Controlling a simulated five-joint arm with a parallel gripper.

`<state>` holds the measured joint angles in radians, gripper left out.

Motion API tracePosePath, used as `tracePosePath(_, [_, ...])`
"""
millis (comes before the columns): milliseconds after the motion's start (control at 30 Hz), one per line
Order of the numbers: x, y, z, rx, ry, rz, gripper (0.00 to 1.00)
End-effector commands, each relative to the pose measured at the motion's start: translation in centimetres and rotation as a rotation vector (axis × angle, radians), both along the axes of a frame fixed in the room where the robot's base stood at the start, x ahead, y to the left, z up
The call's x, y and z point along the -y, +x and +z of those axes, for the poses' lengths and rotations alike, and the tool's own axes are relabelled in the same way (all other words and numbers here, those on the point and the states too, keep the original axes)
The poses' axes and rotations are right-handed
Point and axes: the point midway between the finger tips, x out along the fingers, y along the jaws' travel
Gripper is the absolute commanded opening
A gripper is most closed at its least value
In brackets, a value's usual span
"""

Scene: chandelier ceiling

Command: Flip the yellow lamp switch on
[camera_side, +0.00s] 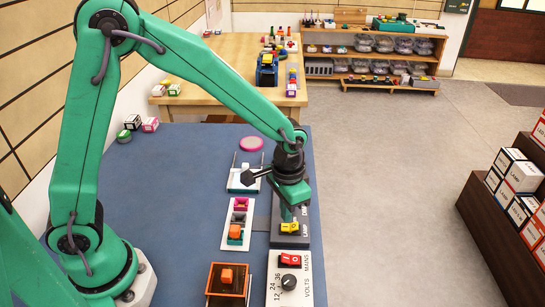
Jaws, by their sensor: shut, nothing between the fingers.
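The yellow lamp switch (289,227) sits on a dark panel (287,241) with white lettering that includes "LAMP", near the right edge of the blue table. My gripper (287,217) points down just above and behind the switch, and its fingers look closed and empty. I cannot tell whether the fingertips touch the switch. The gripper hides part of the panel behind it. Which way the switch is tipped is too small to tell.
In front is a white panel with a red switch (290,260) and black knob (289,282). To the left are a dark tray (212,287) with an orange cube (227,276), and a white strip (228,214) with coloured blocks. The blue table (165,225) is clear at left.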

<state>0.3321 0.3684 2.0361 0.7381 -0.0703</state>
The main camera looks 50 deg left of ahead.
Motion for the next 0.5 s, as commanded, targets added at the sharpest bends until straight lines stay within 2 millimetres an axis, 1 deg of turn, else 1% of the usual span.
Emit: tracePosePath(500, [0.0, 0.1, 3.0, 0.003, -0.001, 0.000, 0.00])
